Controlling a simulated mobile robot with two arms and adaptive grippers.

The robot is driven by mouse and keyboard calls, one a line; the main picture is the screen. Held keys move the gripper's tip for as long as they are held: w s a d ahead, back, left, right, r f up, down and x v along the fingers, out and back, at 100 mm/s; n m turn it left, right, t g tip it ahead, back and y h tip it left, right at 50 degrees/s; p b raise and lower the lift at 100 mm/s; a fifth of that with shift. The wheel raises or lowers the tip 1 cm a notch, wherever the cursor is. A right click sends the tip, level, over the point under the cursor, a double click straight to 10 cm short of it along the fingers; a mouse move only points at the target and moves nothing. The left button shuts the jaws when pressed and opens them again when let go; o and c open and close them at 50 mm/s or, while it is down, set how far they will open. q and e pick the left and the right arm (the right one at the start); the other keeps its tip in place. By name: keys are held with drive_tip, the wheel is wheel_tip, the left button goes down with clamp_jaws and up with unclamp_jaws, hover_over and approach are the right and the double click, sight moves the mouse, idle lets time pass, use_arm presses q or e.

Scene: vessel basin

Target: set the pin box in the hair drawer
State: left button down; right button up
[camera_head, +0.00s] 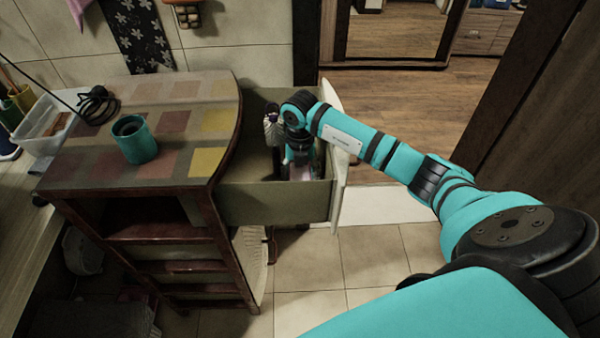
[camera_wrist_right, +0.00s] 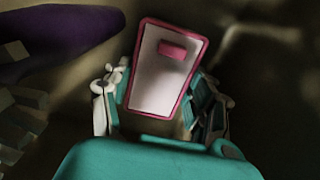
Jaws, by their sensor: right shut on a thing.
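The pin box (camera_wrist_right: 164,70) has a white face, a pink rim and a pink tab, and it shows between the fingers in the right wrist view. My right gripper (camera_wrist_right: 160,105) is shut on it, with a finger on each side. In the head view my right gripper (camera_head: 302,165) reaches down inside the open hair drawer (camera_head: 270,203), and a bit of the pin box shows under it. Whether the box touches the drawer floor cannot be told. My left gripper is not in view.
A dark purple thing (camera_wrist_right: 60,42) lies beside the box at the left. The drawer sticks out of a tiled-top cabinet (camera_head: 190,90) that carries a teal cup (camera_head: 134,142) and a coiled black cable (camera_head: 97,104). The floor (camera_head: 380,255) in front is clear.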

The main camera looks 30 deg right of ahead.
sight(300, 176)
drive_tip(key=o, duration=1.3)
drive_tip(key=shift+f, duration=0.1)
wheel_tip(300, 176, up, 12)
drive_tip(key=shift+r+b, duration=0.2)
drive_tip(key=shift+b, duration=0.25)
